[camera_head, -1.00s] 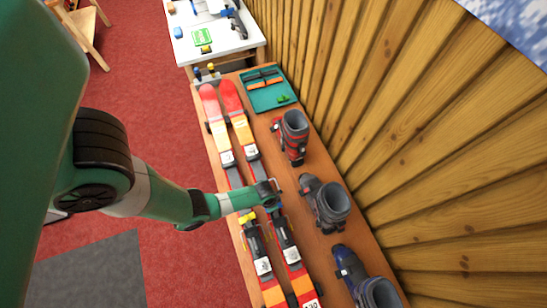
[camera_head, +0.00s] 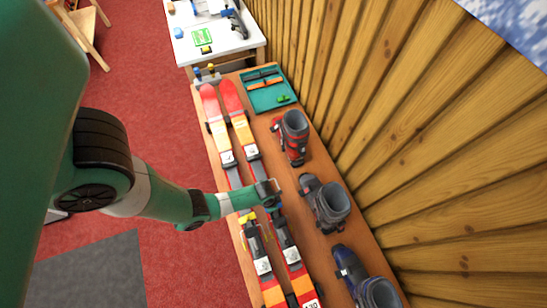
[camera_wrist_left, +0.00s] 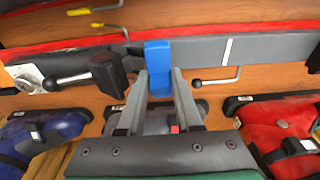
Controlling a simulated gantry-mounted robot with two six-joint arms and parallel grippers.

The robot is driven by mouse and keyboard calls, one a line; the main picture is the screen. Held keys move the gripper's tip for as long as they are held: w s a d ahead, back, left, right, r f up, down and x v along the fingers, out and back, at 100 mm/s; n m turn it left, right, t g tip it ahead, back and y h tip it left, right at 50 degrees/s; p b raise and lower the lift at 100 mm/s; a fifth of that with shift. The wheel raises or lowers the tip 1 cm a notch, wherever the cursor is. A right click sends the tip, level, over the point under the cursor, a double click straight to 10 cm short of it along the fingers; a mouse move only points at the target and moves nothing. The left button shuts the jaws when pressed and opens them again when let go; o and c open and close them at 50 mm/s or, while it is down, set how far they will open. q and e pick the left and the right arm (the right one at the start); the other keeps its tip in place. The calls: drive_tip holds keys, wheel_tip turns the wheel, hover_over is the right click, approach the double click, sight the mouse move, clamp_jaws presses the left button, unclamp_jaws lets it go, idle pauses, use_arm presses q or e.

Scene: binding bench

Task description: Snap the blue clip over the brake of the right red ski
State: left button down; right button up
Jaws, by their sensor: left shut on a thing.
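My left gripper (camera_wrist_left: 160,88) is shut on the blue clip (camera_wrist_left: 157,58), which stands between its fingertips in the left wrist view. The clip is at the grey middle part of the right red ski (camera_wrist_left: 218,52), beside a black binding piece (camera_wrist_left: 110,74). Thin metal brake arms stick out at the ski's near edge; I cannot tell whether the clip is seated over the brake. In the head view my left gripper (camera_head: 272,194) is low over the right red ski (camera_head: 243,130), partly hiding the clip.
The left red ski (camera_head: 217,131) lies alongside, with a yellow piece (camera_head: 247,217) at its binding. Red (camera_head: 293,138), grey (camera_head: 326,204) and blue (camera_head: 365,280) boots stand along the right of the bench. A green tray (camera_head: 270,101) lies at the far end, near the wood wall.

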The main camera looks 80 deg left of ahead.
use_arm(q)
drive_tip(key=shift+f, duration=0.1)
drive_tip(key=shift+f+b, duration=0.35)
drive_tip(key=shift+b, duration=0.1)
drive_tip(key=shift+f, duration=0.3)
drive_tip(key=c, duration=0.5)
unclamp_jaws()
drive_tip(key=shift+o, duration=0.3)
drive_tip(key=o, duration=0.4)
drive_tip(key=shift+r, duration=0.1)
